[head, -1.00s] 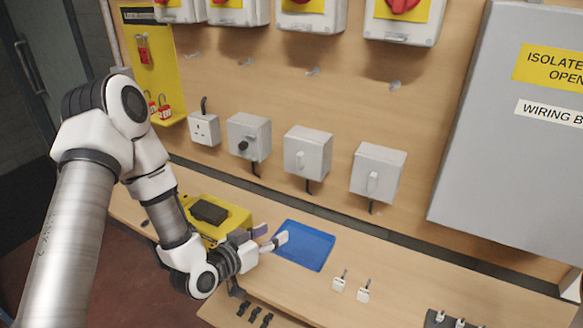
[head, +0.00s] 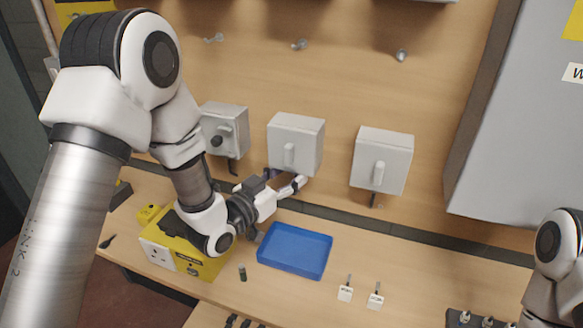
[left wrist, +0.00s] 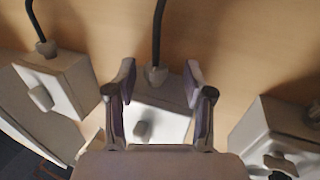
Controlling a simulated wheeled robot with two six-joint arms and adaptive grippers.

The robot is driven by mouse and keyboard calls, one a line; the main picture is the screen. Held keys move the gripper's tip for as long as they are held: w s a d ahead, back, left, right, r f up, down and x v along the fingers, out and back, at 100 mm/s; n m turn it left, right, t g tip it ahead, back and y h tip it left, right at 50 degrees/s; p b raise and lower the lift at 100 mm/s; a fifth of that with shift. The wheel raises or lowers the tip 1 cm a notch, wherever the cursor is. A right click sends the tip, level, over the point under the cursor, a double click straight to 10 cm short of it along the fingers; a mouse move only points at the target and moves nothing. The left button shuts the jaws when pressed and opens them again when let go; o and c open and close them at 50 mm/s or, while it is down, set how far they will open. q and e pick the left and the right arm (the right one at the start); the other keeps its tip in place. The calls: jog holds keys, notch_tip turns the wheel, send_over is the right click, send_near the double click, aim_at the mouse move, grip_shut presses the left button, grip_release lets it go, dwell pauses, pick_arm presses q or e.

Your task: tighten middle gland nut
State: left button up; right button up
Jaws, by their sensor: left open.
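The middle grey switch box (head: 296,142) hangs on the wooden board between two similar boxes. My left gripper (head: 288,182) is just under it in the head view, open, and hides the box's underside there. In the left wrist view the middle gland nut (left wrist: 155,75) is a small grey fitting at the box edge, with a black cable (left wrist: 159,35) running from it. My open left fingers (left wrist: 160,78) stand on either side of the nut, with gaps visible. How far the nut is in depth I cannot tell.
Neighbouring boxes (head: 224,130) and (head: 381,160) flank it closely. Below are a blue tray (head: 294,250), a yellow socket unit (head: 175,248) and small tagged parts (head: 345,293) on the bench. A large grey cabinet (head: 510,130) stands right. Part of my right arm shows at lower right.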

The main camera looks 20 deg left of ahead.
pick_arm(q)
jog(key=shift+w+d+r, duration=0.2)
jog(key=shift+w+d, duration=0.35)
jog(key=shift+d, duration=0.05)
jog(key=shift+a+f, duration=0.1)
jog(key=shift+a, duration=0.1)
jog(key=c, duration=1)
jog(key=shift+d, duration=0.1)
grip_shut()
jog(key=shift+f+n+y+b, duration=0.15)
jog(key=shift+n+y+b, duration=0.15)
jog(key=shift+y+b, duration=0.15)
jog(key=shift+d+n+t+y+b, duration=0.1)
jog(key=shift+n+t+y+b, duration=0.35)
jog(key=shift+y, duration=0.3)
jog(key=shift+r, duration=0.25)
